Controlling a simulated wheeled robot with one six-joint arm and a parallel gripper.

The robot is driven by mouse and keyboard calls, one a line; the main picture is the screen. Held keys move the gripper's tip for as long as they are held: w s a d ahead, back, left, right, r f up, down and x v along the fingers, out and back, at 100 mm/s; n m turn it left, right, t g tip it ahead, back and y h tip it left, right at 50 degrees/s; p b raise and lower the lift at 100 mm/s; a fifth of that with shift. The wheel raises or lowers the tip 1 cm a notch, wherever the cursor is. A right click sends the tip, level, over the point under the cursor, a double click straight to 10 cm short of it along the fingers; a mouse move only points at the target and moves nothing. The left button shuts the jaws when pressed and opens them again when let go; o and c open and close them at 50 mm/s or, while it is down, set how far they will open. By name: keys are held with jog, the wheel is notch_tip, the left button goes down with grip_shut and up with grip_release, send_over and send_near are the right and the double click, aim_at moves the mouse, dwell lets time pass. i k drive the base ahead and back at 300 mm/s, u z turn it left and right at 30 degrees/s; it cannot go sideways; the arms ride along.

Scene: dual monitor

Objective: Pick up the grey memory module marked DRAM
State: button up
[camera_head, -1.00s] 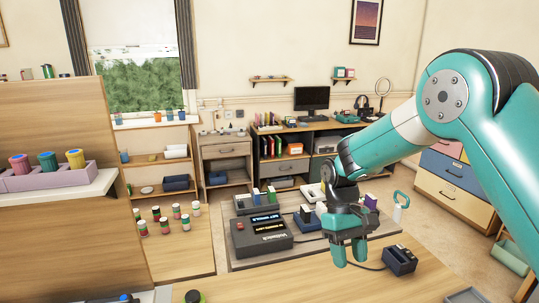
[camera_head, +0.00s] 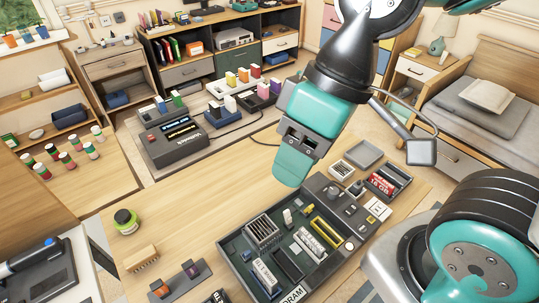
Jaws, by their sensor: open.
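A shallow dark tray (camera_head: 232,249) of electronic parts lies on the wooden table in the lower middle. Lettering reading DRAM (camera_head: 292,295) shows at the tray's near edge, at the bottom of the picture; I cannot tell whether it is on a module or on a tray label. A grey-dark block (camera_head: 288,264) lies just behind it, too small to identify surely. My gripper (camera_head: 293,176) points down above the table, behind the tray and apart from it. Its teal fingers are open and hold nothing visible; they overlap from this angle.
A black case with a red block (camera_head: 382,184) and a grey dish (camera_head: 362,153) stand right of my gripper. A green-lidded jar (camera_head: 126,220), a brush (camera_head: 141,257) and a small dark holder (camera_head: 180,281) are at left. Bare table lies between the jar and the tray.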

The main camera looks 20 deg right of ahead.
aim_at(305, 237)
jog(key=k, duration=0.5)
jog(key=u, duration=2.7)
jog(key=k, duration=0.7)
jog(key=z, duration=1.7)
